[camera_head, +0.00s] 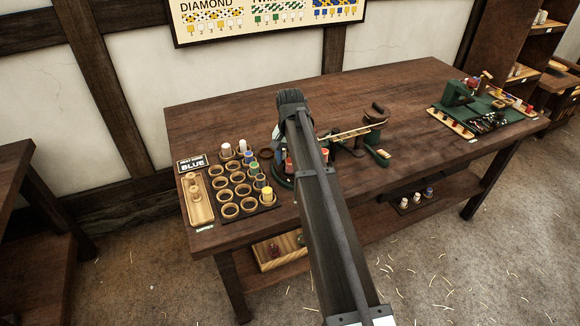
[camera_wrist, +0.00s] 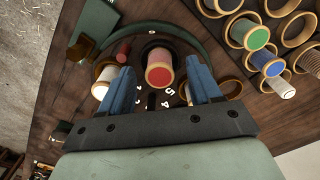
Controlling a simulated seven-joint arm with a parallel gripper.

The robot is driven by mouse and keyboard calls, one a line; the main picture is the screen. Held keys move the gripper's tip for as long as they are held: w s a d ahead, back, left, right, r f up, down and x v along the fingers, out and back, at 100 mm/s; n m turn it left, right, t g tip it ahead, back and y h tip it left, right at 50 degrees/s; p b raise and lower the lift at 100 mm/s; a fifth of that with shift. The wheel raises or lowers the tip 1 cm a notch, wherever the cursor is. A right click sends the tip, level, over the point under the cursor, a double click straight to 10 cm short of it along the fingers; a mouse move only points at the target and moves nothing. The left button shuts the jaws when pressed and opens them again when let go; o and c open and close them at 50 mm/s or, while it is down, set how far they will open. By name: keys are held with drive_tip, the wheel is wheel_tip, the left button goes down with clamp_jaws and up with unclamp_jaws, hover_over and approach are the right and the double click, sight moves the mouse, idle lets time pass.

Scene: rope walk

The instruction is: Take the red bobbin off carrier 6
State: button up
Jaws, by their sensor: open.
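A red-ended bobbin (camera_wrist: 159,76) with a pale side stands on the round green braiding machine (camera_wrist: 182,33) in the wrist view. My gripper (camera_wrist: 160,72) is open, with one blue finger on each side of this bobbin; I cannot tell whether they touch it. White numbers, including a 5, show on the dark plate between the fingers; I cannot read a 6. A white-ended bobbin (camera_wrist: 100,91) stands left of the left finger. In the head view my arm covers much of the machine; a red bobbin (camera_head: 324,154) shows at its right edge.
A rack (camera_head: 268,207) with several rings and bobbins stands left of the machine, beside a wooden empties tray (camera_head: 205,213). A sign (camera_head: 191,163) reads "NEXT CORE: BLUE". A green board with tools (camera_head: 491,121) lies at the far right.

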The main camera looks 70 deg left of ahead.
drive_tip(key=c, duration=1.1)
drive_tip(key=shift+r, duration=0.15)
